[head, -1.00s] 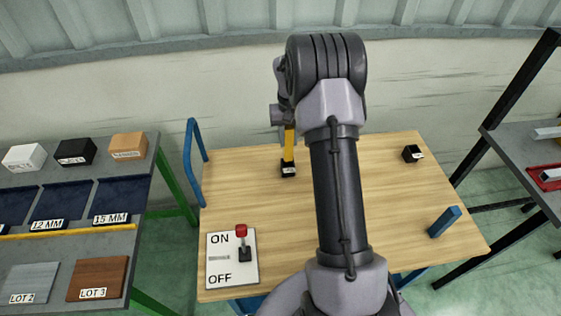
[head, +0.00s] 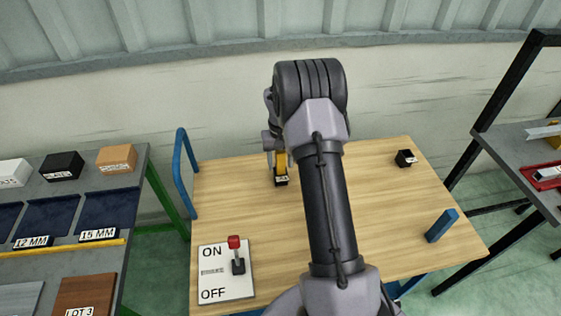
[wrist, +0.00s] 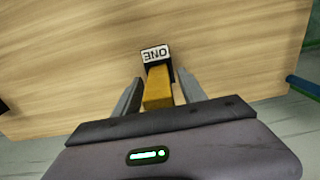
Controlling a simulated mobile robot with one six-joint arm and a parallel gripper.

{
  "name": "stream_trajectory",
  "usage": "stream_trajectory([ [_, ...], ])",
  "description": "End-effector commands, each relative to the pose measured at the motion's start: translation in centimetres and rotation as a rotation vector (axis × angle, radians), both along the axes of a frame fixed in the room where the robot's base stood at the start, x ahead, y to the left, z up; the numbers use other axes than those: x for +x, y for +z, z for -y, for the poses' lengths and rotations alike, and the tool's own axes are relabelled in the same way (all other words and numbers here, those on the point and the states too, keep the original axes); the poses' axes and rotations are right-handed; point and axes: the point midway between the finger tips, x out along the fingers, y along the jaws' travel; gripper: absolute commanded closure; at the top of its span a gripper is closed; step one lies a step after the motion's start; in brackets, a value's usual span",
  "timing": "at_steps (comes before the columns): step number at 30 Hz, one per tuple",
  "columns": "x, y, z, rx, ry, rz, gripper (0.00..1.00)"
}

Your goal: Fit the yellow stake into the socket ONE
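The yellow stake (head: 280,164) stands at the small black socket with the label ONE (head: 281,181), near the back left of the wooden table. In the wrist view, the stake (wrist: 158,90) lies between my fingers, its far end meeting the socket labelled ONE (wrist: 156,56). I cannot tell how deep it sits. My gripper (wrist: 158,74) is open around the stake, with a gap visible on both sides. In the head view my gripper (head: 279,160) is partly hidden by my arm.
Another black socket (head: 406,158) stands at the back right of the table. A blue block (head: 441,225) is at the right. An ON/OFF panel with a red-knobbed lever (head: 237,255) is front left. A blue rail (head: 183,170) rises at the left edge. Shelves flank the table.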

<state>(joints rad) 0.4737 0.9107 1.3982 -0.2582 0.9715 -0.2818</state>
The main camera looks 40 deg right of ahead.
Motion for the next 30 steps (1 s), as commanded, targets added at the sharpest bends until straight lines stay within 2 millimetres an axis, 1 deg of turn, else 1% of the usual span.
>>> stream_trajectory([
  [2, 0.0, 0.1, 0.0, 0.0, 0.0, 0.0, 0.51],
  [5, 0.0, 1.3, 0.0, -0.001, 0.0, 0.002, 0.51],
  [8, 0.1, 4.0, 0.0, -0.001, 0.0, 0.003, 0.51],
  [9, 0.1, 5.3, 0.1, -0.002, 0.0, 0.005, 0.51],
  [12, 0.1, 8.2, 0.0, -0.002, 0.0, 0.004, 0.51],
  [15, 0.0, 10.5, 0.0, -0.001, 0.0, 0.003, 0.51],
  [19, 0.0, 12.1, 0.0, 0.0, 0.0, 0.001, 0.51],
  [20, 0.0, 12.5, -0.2, 0.0, 0.0, 0.003, 0.51],
  [21, 0.0, 13.4, -0.7, -0.002, 0.002, 0.011, 0.51],
  [23, -0.2, 15.9, -2.4, -0.005, 0.008, 0.039, 0.51],
  [24, -0.6, 18.2, -4.2, -0.007, 0.013, 0.067, 0.51],
  [26, -1.9, 22.2, -7.7, -0.006, 0.021, 0.118, 0.51],
  [27, -3.2, 24.7, -10.2, -0.004, 0.027, 0.155, 0.51],
  [29, -5.7, 27.8, -13.8, 0.006, 0.033, 0.209, 0.51],
  [30, -7.6, 29.6, -16.1, 0.014, 0.038, 0.248, 0.51],
])
